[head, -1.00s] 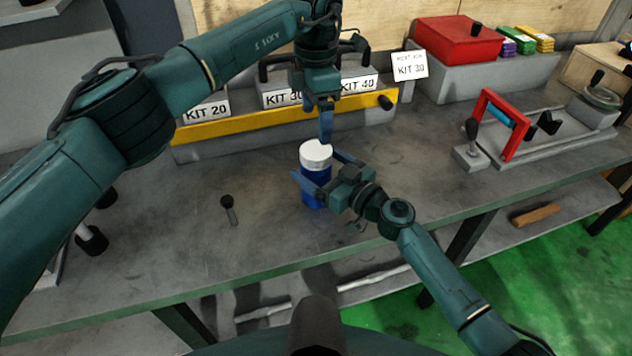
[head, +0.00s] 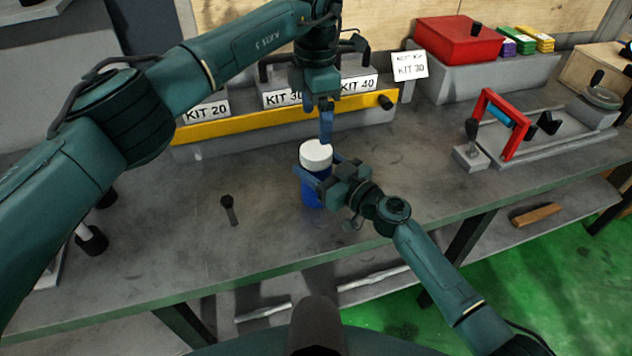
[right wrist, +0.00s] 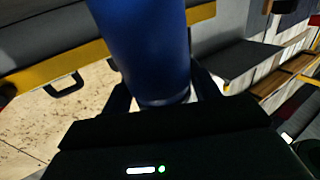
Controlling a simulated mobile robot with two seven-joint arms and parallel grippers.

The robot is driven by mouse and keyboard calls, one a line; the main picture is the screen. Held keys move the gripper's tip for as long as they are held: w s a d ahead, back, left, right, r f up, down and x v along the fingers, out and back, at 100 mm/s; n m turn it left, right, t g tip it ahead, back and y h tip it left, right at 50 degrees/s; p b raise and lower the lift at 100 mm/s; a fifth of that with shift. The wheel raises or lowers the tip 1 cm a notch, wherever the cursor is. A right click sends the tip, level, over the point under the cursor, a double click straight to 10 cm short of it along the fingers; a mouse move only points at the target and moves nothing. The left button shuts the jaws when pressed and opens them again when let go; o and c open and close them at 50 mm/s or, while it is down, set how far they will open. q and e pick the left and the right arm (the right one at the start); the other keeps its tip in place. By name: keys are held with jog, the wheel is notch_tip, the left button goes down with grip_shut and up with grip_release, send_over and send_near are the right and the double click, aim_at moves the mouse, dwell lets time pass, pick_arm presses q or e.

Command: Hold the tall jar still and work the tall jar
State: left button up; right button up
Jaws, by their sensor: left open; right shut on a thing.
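The tall jar (head: 314,191) is a blue cylinder with a white lid (head: 316,154), upright on the grey bench. My right gripper (head: 320,182) is shut on the upper part of the blue body from the front right. In the right wrist view the blue body (right wrist: 150,45) fills the top middle, between the dark fingers. My left gripper (head: 326,128) points down just above the lid, its fingers open and empty. It looks apart from the lid, though the exact gap is hard to tell.
A yellow-edged rack (head: 235,126) with kit labels stands behind the jar. A small black-knobbed pin (head: 229,209) lies left of it. A red-framed fixture (head: 502,125) and red box (head: 458,40) are at the right. The bench between is clear.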

aim_at(316, 149)
jog(key=c, duration=0.6)
pick_arm(q)
jog(key=shift+m, duration=0.9)
pick_arm(e)
grip_shut()
pick_arm(q)
jog(key=m, duration=0.7)
jog(key=shift+m, duration=0.4)
jog(key=m, duration=0.8)
jog(key=shift+f, duration=4)
jog(key=shift+c, duration=0.2)
